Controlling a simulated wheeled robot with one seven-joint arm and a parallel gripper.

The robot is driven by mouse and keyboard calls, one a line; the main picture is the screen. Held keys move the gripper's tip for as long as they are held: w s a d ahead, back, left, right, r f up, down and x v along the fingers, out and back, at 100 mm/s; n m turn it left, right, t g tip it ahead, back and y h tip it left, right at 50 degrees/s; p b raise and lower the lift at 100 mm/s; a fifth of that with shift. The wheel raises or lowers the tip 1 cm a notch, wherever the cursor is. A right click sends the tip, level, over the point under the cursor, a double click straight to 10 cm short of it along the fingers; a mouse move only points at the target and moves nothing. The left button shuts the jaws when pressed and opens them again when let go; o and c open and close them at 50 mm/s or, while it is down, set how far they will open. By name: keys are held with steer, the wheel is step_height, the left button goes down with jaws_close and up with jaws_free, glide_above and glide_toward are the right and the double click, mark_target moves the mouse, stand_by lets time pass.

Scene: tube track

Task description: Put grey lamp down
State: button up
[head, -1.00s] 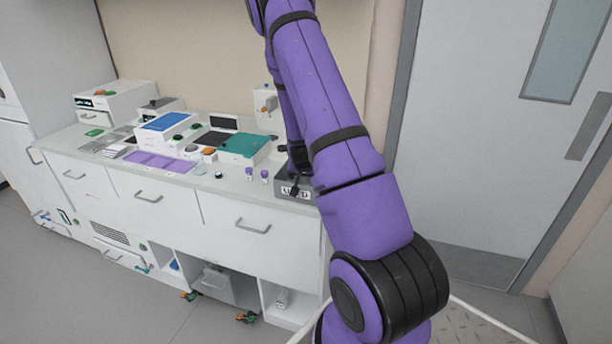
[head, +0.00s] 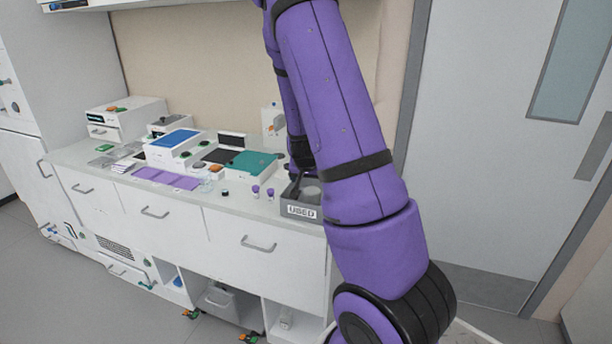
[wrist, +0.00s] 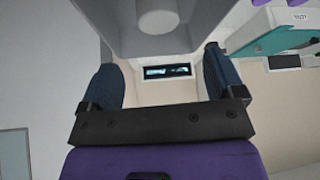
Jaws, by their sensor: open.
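A grey bin labelled "USED" (head: 301,212) stands at the right end of the counter. What looks like the grey lamp (head: 311,192), a round grey piece, sits inside it, partly hidden by my arm. In the wrist view a pale grey cylinder (wrist: 158,16), likely the lamp, shows inside the grey bin walls (wrist: 110,30). My gripper (wrist: 160,58) is open, with nothing between its two dark fingers. In the head view my gripper is mostly behind my forearm, above the bin's back side.
Two small purple-capped tubes (head: 262,192) stand left of the bin. A teal-topped box (head: 252,163), a purple mat (head: 166,178) and a blue-topped box (head: 175,140) lie further left. A wall and a door (head: 490,170) are to the right.

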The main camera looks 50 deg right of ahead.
steer(key=s+a+r+n+t+y, duration=0.1)
steer(key=s+a+r+n+y, duration=0.15)
steer(key=a+r, duration=0.7)
steer(key=s+a+r+n+t+y, duration=0.1)
steer(key=s+a+r+n+y, duration=0.15)
steer(key=a+r, duration=0.7)
steer(key=s+a+r+n, duration=0.3)
steer(key=s+a+r, duration=0.1)
steer(key=s, duration=0.5)
steer(key=s+a+r+n, duration=0.3)
steer(key=s+a, duration=0.4)
steer(key=s, duration=0.1)
steer(key=shift+s+a+r, duration=0.25)
steer(key=shift+s+r, duration=0.1)
